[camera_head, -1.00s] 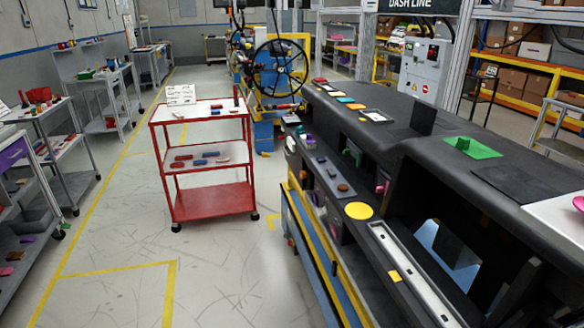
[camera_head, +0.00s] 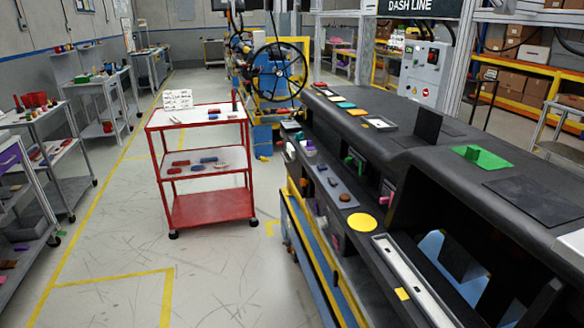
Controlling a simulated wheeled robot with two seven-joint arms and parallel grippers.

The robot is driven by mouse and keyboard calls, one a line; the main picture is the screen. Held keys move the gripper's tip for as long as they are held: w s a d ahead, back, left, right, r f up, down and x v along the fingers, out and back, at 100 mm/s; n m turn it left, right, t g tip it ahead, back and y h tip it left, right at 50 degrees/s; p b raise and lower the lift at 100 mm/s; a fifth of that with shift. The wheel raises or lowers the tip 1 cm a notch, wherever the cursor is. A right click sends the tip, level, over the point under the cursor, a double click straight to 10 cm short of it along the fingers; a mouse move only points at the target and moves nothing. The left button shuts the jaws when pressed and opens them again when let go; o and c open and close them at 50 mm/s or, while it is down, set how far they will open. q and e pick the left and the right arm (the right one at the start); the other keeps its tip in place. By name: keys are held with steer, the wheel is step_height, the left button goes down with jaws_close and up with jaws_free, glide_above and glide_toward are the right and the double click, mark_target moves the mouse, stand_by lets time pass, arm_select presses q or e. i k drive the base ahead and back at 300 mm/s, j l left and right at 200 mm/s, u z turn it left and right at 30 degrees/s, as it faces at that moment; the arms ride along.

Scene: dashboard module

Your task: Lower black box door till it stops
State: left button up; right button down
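The long black dashboard runs down the right side. A flat black panel (camera_head: 537,197) lies on the top farther right. A dark open compartment at the lower right shows a blue inner surface (camera_head: 432,244) and a black panel (camera_head: 458,259) standing tilted inside it. I cannot tell for sure which of these is the black box door. Neither of my grippers is in view.
A red cart (camera_head: 211,209) with small parts stands left of the dashboard. A yellow disc (camera_head: 363,221) and a white strip (camera_head: 405,270) lie on the dashboard's lower ledge. A steering wheel (camera_head: 279,72) stands behind. The floor at the lower left is clear.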

mark_target(294, 169)
steer(key=i+j+z, duration=0.15)
steer(key=i+j, duration=0.2)
steer(key=i, duration=0.2)
steer(key=i+j+z, duration=0.15)
steer(key=i+j, duration=0.3)
steer(key=i, duration=0.1)
